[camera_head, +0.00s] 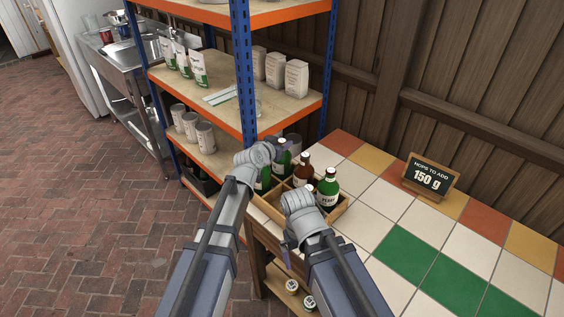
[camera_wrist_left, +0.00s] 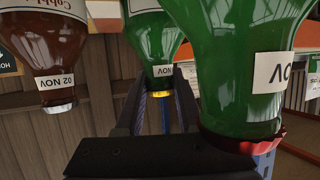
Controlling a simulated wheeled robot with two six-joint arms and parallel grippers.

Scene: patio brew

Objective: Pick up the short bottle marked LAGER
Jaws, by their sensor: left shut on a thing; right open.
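My left gripper (camera_head: 284,147) is over the far side of a wooden bottle crate (camera_head: 341,211). It is shut on a green bottle with a yellow cap, whose body shows between the fingers in the left wrist view (camera_wrist_left: 152,38). Its front label is hidden, so I cannot read LAGER on it. A larger-looking green bottle with a red cap (camera_wrist_left: 235,70) is close beside the fingers. A brown bottle (camera_head: 303,168) and a green bottle (camera_head: 328,188) stand in the crate. Another green bottle (camera_head: 263,180) is partly behind my left arm. My right gripper (camera_head: 288,246) is low at the crate's near side, open.
The crate stands on a tiled counter (camera_head: 420,222) with clear room to the right. A blue shelf post (camera_head: 245,75) and shelves with cans and bags are close behind my left gripper.

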